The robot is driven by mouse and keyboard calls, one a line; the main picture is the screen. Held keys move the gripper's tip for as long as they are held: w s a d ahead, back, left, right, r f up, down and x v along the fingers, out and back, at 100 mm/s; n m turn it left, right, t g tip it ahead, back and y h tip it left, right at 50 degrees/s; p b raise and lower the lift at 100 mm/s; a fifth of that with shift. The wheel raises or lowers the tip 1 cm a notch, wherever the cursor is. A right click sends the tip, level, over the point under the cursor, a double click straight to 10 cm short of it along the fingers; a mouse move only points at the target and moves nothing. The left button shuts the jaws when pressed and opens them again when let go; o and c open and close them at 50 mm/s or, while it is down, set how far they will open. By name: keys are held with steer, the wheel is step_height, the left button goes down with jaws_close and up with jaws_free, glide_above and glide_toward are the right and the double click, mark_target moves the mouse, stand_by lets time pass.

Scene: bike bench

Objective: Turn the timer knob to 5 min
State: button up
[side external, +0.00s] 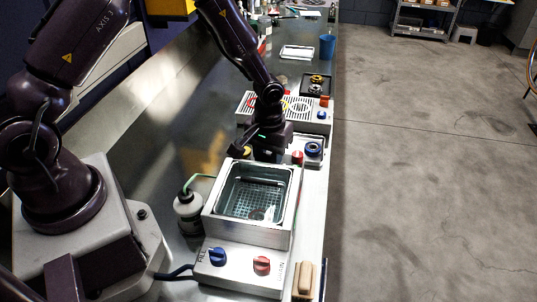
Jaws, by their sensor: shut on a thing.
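A metal control panel (237,272) at the front of a water-filled bath (246,234) carries a blue knob (217,256) on the left and a red knob (262,265) on the right. Their printed labels are too small to read, so I cannot tell which is the timer knob or where it points. My gripper (264,157) is low behind the bath's far rim, well apart from both knobs. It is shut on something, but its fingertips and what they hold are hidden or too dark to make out.
A grey bottle (189,212) with a green tube stands left of the bath. A wood-coloured block (304,280) lies right of the panel. A blue ring-shaped part (313,149) and a slotted unit (285,108) lie beyond the bath. A blue cup (327,47) stands farther back.

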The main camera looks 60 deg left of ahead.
mark_target(268, 155)
steer(key=m, duration=1.1)
steer(key=shift+m, duration=1.9)
steer(key=shift+r, duration=0.1)
steer(key=o, duration=0.6)
steer(key=shift+o, duration=0.2)
step_height(268, 155, up, 13)
